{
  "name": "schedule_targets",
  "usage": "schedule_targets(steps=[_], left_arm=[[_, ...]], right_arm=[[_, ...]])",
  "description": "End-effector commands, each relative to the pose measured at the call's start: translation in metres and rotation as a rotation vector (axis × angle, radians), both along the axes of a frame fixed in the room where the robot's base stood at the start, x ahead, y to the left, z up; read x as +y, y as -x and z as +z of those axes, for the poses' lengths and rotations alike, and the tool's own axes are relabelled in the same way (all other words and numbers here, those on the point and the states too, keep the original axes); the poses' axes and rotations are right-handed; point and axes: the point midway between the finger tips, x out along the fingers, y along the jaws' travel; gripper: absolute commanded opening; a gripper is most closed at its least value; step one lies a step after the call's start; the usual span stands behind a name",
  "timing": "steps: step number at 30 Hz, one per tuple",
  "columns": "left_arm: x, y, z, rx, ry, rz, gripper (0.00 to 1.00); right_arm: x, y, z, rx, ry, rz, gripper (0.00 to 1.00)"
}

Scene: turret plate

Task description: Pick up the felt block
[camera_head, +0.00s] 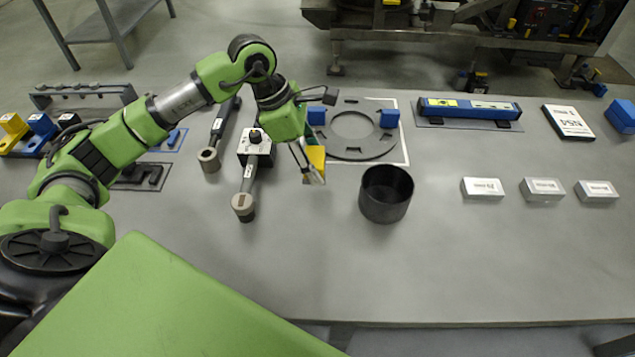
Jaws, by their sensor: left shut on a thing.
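My left gripper (313,172) comes in from the left and points down over the table, just left of the black round cup. It is shut on a small yellow block (316,157), which I take for the felt block. The gripper's fingers hide part of the block, and I cannot tell whether it is clear of the table. My right gripper is out of view.
The black cup (386,193) stands close to the right of the gripper. Behind is the dark ring plate (350,151) with blue blocks (389,118). Two round-headed tools (243,206) lie to the left. Small silver boxes (483,188) sit at right. The table's front is clear.

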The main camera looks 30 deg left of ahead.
Motion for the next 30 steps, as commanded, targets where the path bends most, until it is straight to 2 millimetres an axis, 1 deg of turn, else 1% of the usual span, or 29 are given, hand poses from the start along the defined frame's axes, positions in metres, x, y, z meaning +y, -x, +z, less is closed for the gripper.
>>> schedule_targets(steps=[1, 5, 6, 9, 12, 16, 21, 30], left_arm=[[0.009, -0.010, 0.011, -0.010, 0.001, 0.006, 0.26], [0.029, -0.026, 0.043, -0.009, 0.003, 0.005, 0.26], [0.038, -0.033, 0.045, -0.005, 0.003, 0.007, 0.26], [0.056, -0.047, 0.056, -0.004, 0.003, 0.005, 0.26], [0.070, -0.058, 0.065, -0.003, 0.003, 0.003, 0.26], [0.083, -0.068, 0.073, -0.002, 0.002, 0.001, 0.26], [0.092, -0.076, 0.078, -0.002, 0.001, 0.000, 0.26], [0.095, -0.077, 0.080, 0.000, 0.000, -0.001, 0.26]], right_arm=[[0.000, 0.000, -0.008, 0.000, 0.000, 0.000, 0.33], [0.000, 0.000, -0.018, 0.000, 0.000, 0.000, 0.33], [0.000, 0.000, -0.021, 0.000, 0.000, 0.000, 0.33], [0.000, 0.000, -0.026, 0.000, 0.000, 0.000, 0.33], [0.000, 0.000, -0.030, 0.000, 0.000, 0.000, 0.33], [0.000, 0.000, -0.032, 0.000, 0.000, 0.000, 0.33], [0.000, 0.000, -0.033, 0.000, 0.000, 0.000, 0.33], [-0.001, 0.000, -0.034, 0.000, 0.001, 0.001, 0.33]])
